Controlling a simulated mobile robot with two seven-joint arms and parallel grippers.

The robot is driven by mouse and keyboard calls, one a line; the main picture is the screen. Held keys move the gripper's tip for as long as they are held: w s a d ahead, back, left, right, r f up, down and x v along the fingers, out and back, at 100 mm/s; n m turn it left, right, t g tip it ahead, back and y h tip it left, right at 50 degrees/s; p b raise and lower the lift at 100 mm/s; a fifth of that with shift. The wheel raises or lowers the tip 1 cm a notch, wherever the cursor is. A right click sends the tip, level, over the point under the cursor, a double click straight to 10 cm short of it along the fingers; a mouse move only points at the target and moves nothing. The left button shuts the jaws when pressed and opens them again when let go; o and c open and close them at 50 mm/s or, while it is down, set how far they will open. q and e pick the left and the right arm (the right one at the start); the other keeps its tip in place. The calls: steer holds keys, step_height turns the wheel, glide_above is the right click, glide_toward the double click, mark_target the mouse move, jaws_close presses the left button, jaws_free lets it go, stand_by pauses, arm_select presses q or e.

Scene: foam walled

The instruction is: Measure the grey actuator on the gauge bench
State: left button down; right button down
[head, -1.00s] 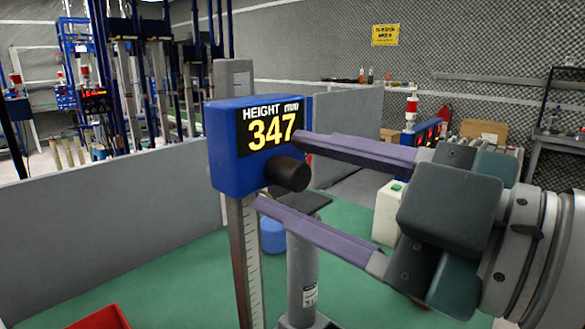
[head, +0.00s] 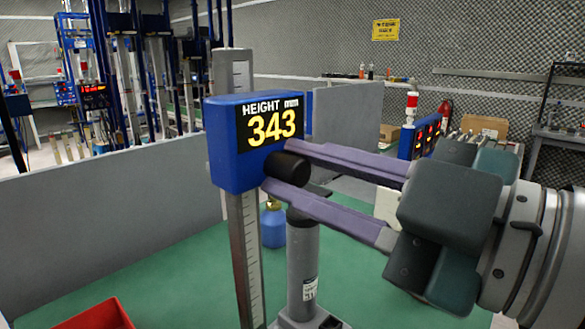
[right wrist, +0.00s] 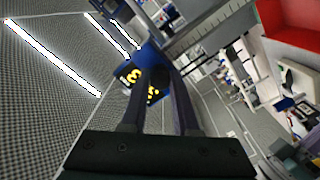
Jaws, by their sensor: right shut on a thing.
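The height gauge has a blue slider head (head: 228,160) on an upright scale (head: 243,240); its display reads 343. My right gripper (head: 277,166) is shut on the black knob (head: 290,169) on the slider's side. The right wrist view also shows the slider's display (right wrist: 140,83) beyond my fingers. The grey actuator (head: 303,262), a cylinder with a pale label, stands upright on a base beside the scale. The gauge's dark measuring arm (head: 320,190) lies just above its top; the fingers partly hide it, and I cannot tell if they touch. My left gripper is out of view.
A blue bottle (head: 273,225) stands on the green bench top (head: 180,285) behind the actuator. A red tray (head: 105,316) is at the front left. Low grey panels (head: 110,205) wall the bench. A red-digit display (head: 425,137) stands behind my right arm.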

step_height(320, 180, down, 7)
steer(key=b, duration=0.3)
steer(key=shift+b, duration=0.35)
steer(key=c, duration=0.7)
jaws_free()
steer(key=shift+r, duration=0.1)
steer(key=shift+o, duration=0.2)
steer(key=b+v, duration=0.1)
steer(key=v, duration=0.9)
steer(key=shift+b, duration=0.3)
